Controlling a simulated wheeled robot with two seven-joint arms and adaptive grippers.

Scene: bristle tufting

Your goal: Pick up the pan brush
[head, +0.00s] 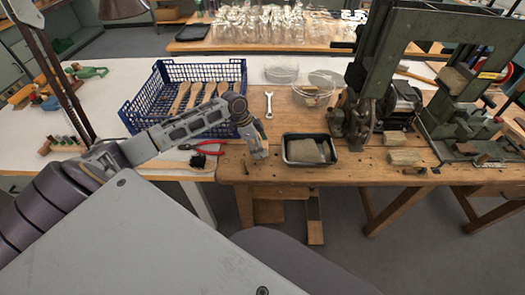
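I cannot single out the pan brush with certainty. Several wooden brush-like pieces (180,98) with long handles lie in a blue plastic crate (133,113) on the white table. A small dark object (197,160), perhaps bristles, lies at the white table's front edge by red-handled pliers (210,148). My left gripper (259,152) points down over the front edge of the wooden bench, right of the crate and just left of a dark tray. Its fingers are too small to tell their gap, and no held object shows. My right gripper is out of view.
The dark tray (286,159) holds a greyish block. A wrench (268,104) and a clear bowl (314,92) lie behind it. Green machines (400,60) stand at the right. A lamp arm (50,70) rises at the left. White tabletop (105,105) left of the crate is partly free.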

